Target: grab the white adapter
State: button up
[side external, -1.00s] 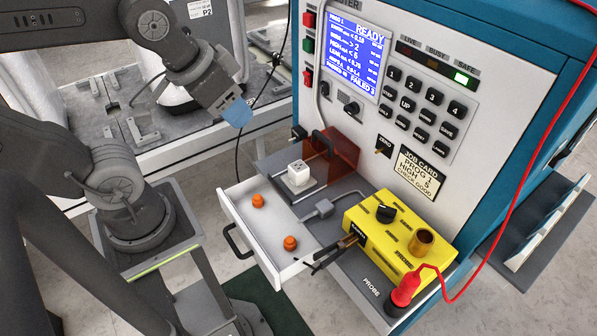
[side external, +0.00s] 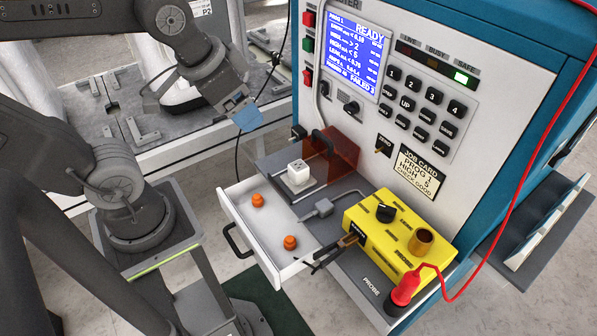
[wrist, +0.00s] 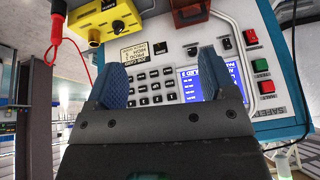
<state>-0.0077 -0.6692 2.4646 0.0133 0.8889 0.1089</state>
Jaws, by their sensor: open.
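The white adapter (side external: 298,173) is a small white block with socket holes. In the side external view it sits upright on a pale plate on the grey shelf, above the open drawer. My gripper (side external: 247,116) is in the air up and to the left of the adapter, clear of it. In the wrist view my gripper (wrist: 160,88) has two blue fingers spread wide with nothing between them. The tester's keypad and screen show beyond the fingers. I cannot make out the adapter in the wrist view.
A reddish-brown guard (side external: 337,153) stands right behind the adapter. The open white drawer (side external: 238,213) holds orange knobs. A yellow box (side external: 385,240) stands to the right, with a red probe (side external: 405,289) and red cable.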

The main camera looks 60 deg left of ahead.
jog(key=w+a+f+m+g, duration=0.3)
jog(key=w+f+m, duration=0.4)
jog(key=w+m, duration=0.3)
jog(key=m+g+y, duration=0.1)
jog(key=m+g, duration=0.1)
jog(key=m, duration=0.5)
send_near(299, 165)
jog(key=f, duration=0.8)
jog(key=a+f, duration=0.1)
jog(key=f, duration=0.3)
jog(key=c, duration=1)
jog(key=shift+r, duration=0.1)
